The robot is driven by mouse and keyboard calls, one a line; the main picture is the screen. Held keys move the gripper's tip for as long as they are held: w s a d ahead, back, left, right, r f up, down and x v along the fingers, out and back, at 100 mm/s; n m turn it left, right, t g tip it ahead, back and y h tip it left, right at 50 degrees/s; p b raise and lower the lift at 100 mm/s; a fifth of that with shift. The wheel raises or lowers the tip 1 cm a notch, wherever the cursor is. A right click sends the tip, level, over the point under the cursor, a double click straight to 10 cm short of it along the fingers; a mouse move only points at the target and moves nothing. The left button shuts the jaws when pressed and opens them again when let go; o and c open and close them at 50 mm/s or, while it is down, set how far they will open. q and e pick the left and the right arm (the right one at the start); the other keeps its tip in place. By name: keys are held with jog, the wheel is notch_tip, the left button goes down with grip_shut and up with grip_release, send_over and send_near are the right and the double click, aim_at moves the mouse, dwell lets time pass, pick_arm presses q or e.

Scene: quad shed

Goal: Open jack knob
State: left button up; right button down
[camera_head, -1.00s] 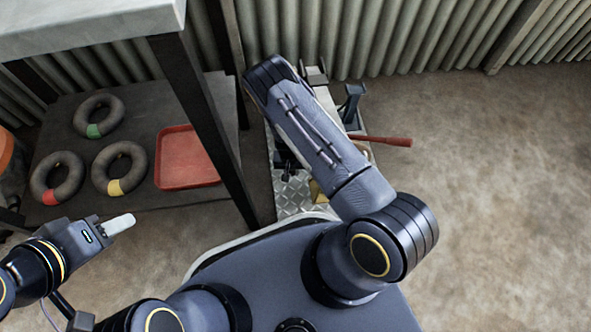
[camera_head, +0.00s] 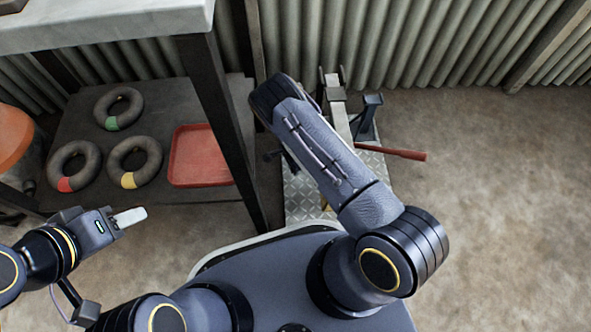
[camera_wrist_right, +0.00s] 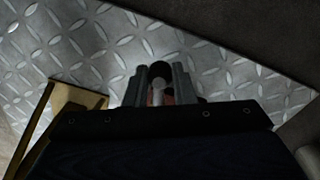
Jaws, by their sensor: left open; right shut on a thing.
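The jack knob (camera_wrist_right: 160,72) is a dark round piece with a pale stem, seen between the fingers of my right gripper (camera_wrist_right: 162,88) in the right wrist view. Those fingers are closed about it, over a diamond-patterned plate (camera_wrist_right: 70,45). In the head view my right forearm hides the knob and this gripper. A grey metal beam (camera_head: 338,118), a dark blue stand (camera_head: 371,106) and a red bar (camera_head: 392,152) show beyond that forearm. My left gripper (camera_head: 130,217) is at the lower left, away from these parts, with nothing seen in it.
A table (camera_head: 130,25) with dark legs stands at the left. Its lower shelf (camera_head: 105,195) holds a red tray (camera_head: 196,156) and several dark rings with coloured bands. A yellowish open-sided piece (camera_wrist_right: 70,98) lies beside my right gripper. The floor at right is clear.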

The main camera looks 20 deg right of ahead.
jog(key=shift+w+d+m, duration=0.1)
jog(key=shift+w+m, duration=0.3)
jog(key=shift+m, duration=0.4)
jog(key=shift+w+m, duration=0.4)
jog(key=shift+m, duration=0.4)
jog(key=shift+w, duration=0.1)
jog(key=c, duration=1.2)
grip_release()
notch_tip(320, 180, up, 8)
jog(key=p, duration=0.3)
jog(key=shift+p, duration=0.3)
jog(key=shift+w+f, duration=0.1)
